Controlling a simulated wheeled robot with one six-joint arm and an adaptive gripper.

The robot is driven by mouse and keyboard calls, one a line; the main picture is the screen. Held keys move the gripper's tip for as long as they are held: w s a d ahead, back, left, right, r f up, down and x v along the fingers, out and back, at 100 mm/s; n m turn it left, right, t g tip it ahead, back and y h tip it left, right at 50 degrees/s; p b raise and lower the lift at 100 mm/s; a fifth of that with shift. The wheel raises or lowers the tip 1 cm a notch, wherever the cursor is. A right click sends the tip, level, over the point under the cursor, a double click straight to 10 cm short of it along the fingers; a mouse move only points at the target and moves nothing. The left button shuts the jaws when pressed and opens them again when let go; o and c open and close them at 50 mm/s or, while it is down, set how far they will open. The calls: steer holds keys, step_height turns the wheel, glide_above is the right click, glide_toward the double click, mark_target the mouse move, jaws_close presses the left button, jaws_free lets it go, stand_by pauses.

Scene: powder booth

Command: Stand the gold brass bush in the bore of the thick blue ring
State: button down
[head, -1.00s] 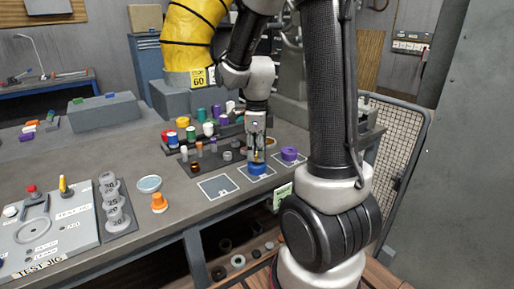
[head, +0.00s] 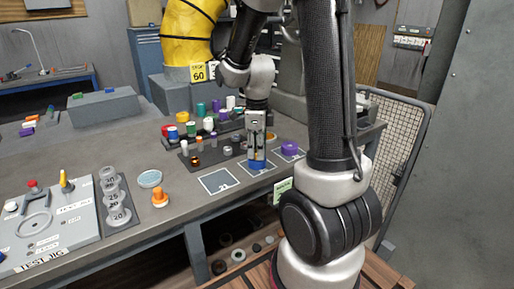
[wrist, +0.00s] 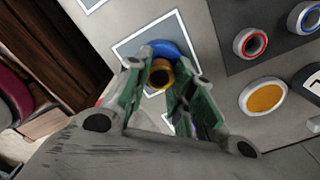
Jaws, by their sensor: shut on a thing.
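The gold brass bush (wrist: 160,74) is between the green-padded fingertips of my gripper (wrist: 158,82) in the wrist view, its open end facing the camera. My gripper is shut on it. The thick blue ring (wrist: 172,48) lies beyond the bush, showing as an arc around its far side. In the head view the blue ring (head: 257,165) sits on a marked square at the table's front, right under my gripper (head: 257,156). My fingers hide most of the bush there. I cannot tell whether its lower end is inside the bore.
A purple ring (head: 289,147) sits on the square to the right; the left square (head: 219,181) is empty. A dark tray (head: 184,152) with several small parts lies behind. An orange part (head: 160,197) and a test jig (head: 45,225) stand further left.

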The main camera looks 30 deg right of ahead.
steer(key=shift+f, duration=0.2)
steer(key=c, duration=1.1)
jaws_free()
steer(key=shift+c, duration=0.2)
step_height(320, 180, up, 12)
